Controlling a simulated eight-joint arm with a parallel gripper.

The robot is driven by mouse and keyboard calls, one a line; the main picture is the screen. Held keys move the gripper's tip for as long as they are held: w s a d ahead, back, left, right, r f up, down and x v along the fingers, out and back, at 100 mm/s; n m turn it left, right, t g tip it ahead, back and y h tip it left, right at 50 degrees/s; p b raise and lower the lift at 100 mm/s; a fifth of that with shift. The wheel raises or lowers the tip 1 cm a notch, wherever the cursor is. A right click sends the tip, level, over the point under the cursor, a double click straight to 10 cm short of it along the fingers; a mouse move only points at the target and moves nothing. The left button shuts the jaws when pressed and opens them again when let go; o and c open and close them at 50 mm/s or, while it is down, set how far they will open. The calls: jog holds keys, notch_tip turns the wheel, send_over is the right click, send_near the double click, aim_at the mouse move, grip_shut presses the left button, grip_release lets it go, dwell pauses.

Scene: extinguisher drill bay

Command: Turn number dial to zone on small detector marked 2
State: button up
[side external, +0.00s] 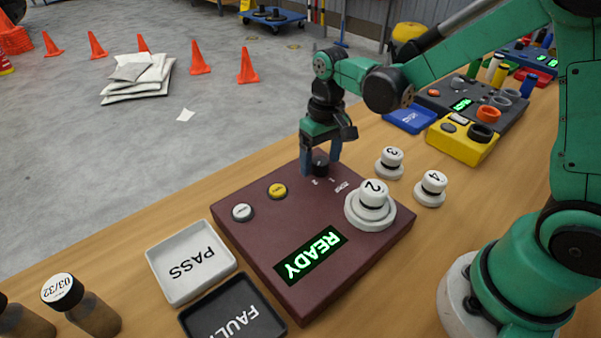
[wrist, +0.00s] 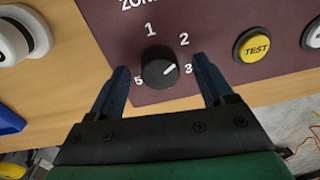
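The black number dial (wrist: 158,70) is on the maroon panel (side external: 262,222), under the word ZONE. Its white pointer line aims to the right, about at the 3; 1, 2 and 5 also show around it. My gripper (side external: 320,160) is open, with one blue finger on each side of the dial (side external: 320,166). In the wrist view, gaps show between the dial and both fingers. The small white detector marked 2 (side external: 373,194) sits on a round white base on the panel's right part.
Detectors marked 3 (side external: 390,160) and 4 (side external: 431,186) stand on the table right of the panel. A yellow TEST button (wrist: 255,46) and a white button (side external: 242,212) are near the dial. A READY display (side external: 310,256), PASS tray (side external: 166,283) and FAULT tray (side external: 268,315) lie in front.

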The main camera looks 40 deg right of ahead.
aim_at(324, 160)
jog(key=shift+d+r, duration=0.15)
jog(key=shift+r, duration=2.65)
jog(key=shift+s+r, duration=0.2)
jog(key=s+r+t, duration=0.3)
jog(key=s+t, duration=0.4)
jog(key=shift+d+n+h, duration=0.3)
jog(key=shift+n, duration=0.1)
